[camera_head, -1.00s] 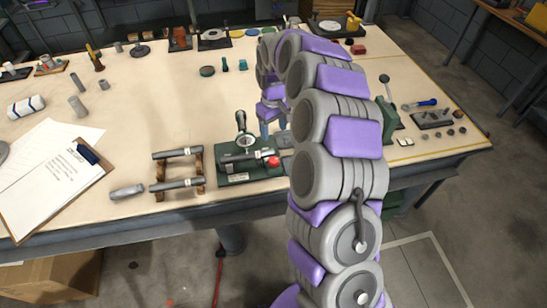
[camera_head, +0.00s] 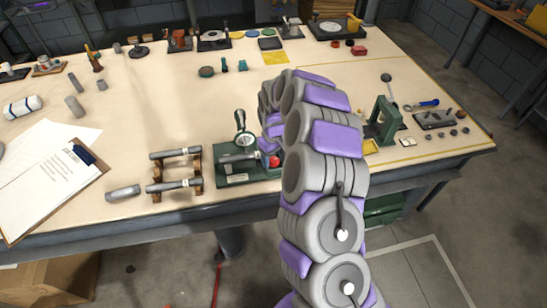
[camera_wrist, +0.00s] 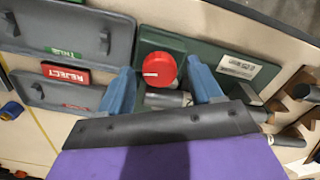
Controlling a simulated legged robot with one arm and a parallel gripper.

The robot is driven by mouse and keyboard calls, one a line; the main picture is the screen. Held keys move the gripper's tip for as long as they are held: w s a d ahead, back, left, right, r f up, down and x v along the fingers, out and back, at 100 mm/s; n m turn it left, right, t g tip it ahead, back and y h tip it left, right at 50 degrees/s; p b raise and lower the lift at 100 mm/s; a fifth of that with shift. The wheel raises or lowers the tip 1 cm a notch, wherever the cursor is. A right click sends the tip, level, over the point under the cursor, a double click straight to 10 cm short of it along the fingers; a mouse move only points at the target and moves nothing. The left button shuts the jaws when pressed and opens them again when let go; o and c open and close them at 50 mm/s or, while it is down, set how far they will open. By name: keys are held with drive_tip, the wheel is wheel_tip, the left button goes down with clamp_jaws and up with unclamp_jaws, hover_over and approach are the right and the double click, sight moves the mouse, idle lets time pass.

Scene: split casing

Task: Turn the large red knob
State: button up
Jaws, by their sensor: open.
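The large red knob (camera_wrist: 159,70) shows in the wrist view as a round red cap with a white line across it. It lies between the two blue fingers of my open gripper (camera_wrist: 162,76), with a visible gap on each side. In the head view the knob (camera_head: 275,161) is partly covered by my arm, at the right end of the green fixture (camera_head: 236,180). The fixture's green base (camera_wrist: 185,42) also shows in the wrist view, with a grey cylinder beside the knob. My fingers are hidden behind my arm in the head view.
Grey panels marked TRUE (camera_wrist: 70,51) and REJECT (camera_wrist: 66,74) lie left of the knob in the wrist view. A wooden rack (camera_head: 199,162) with grey cylinders stands left of the fixture. A green press frame (camera_head: 385,118) stands to the right.

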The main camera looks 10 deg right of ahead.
drive_tip(key=shift+c, duration=0.5)
drive_tip(key=c, duration=1)
drive_tip(key=shift+o, duration=0.2)
drive_tip(key=shift+p, duration=0.3)
drive_tip(key=m+p, duration=0.3)
drive_tip(key=shift+d+r+m, duration=0.1)
drive_tip(key=shift+m, duration=0.3)
drive_tip(key=shift+m+p, duration=1.7)
drive_tip(key=shift+m, duration=0.9)
drive_tip(key=o, duration=1.1)
drive_tip(key=shift+c, duration=0.2)
